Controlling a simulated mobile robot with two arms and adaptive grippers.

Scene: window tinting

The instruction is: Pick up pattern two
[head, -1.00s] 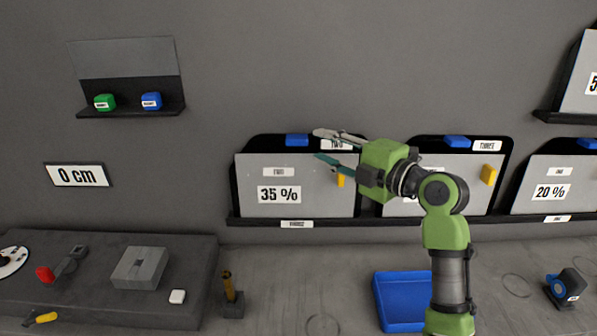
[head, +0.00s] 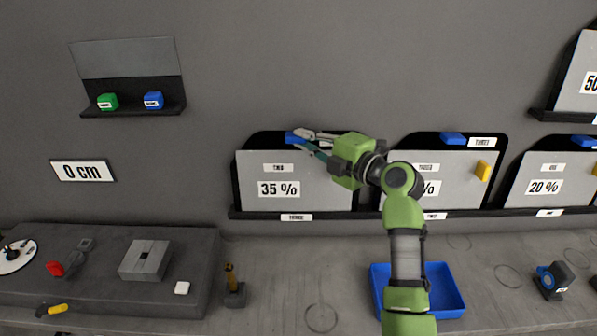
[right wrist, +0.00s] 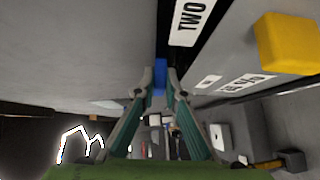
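Pattern two is the grey panel with the 35 % label (head: 325,192), upright in a black holder on the wall in the head view. A blue tab (head: 291,138) sticks out at its top edge. My right gripper (head: 297,138) is at this tab, its fingers pointing left. In the right wrist view the blue tab (right wrist: 160,75) lies between the two fingertips (right wrist: 160,82), with narrow gaps beside it, so the gripper looks open. A TWO label (right wrist: 190,20) is just beyond. My arm hides the panel's right part. My left gripper is not in view.
A similar panel with a blue tab (head: 453,138) and a yellow block (head: 483,170) stands to the right, and a 20 % panel (head: 570,180) beyond it. A blue tray (head: 445,290) is on the bench below.

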